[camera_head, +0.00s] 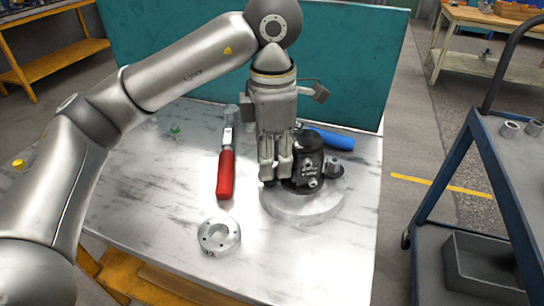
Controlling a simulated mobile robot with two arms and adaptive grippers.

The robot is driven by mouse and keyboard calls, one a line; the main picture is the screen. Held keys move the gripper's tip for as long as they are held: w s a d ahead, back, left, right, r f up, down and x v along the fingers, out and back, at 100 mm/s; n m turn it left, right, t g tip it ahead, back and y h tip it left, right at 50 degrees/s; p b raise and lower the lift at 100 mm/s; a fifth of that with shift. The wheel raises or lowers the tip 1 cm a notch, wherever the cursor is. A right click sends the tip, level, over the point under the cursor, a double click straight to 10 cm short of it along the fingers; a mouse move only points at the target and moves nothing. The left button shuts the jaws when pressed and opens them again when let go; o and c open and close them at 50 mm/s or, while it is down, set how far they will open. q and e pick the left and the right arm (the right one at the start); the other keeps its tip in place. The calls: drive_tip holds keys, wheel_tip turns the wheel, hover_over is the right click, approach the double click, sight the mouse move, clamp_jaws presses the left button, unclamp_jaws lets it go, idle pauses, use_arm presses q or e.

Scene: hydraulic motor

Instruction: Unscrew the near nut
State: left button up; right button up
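The black hydraulic motor (308,157) stands on a round grey base (302,208) on the table. A small metal nut-like part (313,183) shows low on the motor's near side. Another round metal part (333,168) is at its right. My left gripper (276,180) points down beside the motor's left side and hides part of it. Its fingers are close together. I cannot tell whether they touch or hold anything between them. My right gripper is not in view.
A metal flange ring (219,249) lies on the table (320,262) in front. A red-handled tool (226,175) lies left of the gripper, and a blue-handled tool (334,142) lies behind the motor. A teal panel (355,60) stands behind. A blue cart (440,185) stands at right.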

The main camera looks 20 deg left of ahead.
use_arm(q)
drive_tip(key=m, duration=0.4)
drive_tip(key=shift+a, duration=0.2)
drive_tip(key=shift+m, duration=0.3)
drive_tip(key=shift+s+d+f, duration=0.1)
drive_tip(key=shift+s+d, duration=0.05)
drive_tip(key=shift+s, duration=0.05)
drive_tip(key=shift+o, duration=0.6)
clamp_jaws()
drive_tip(key=shift+d, duration=0.1)
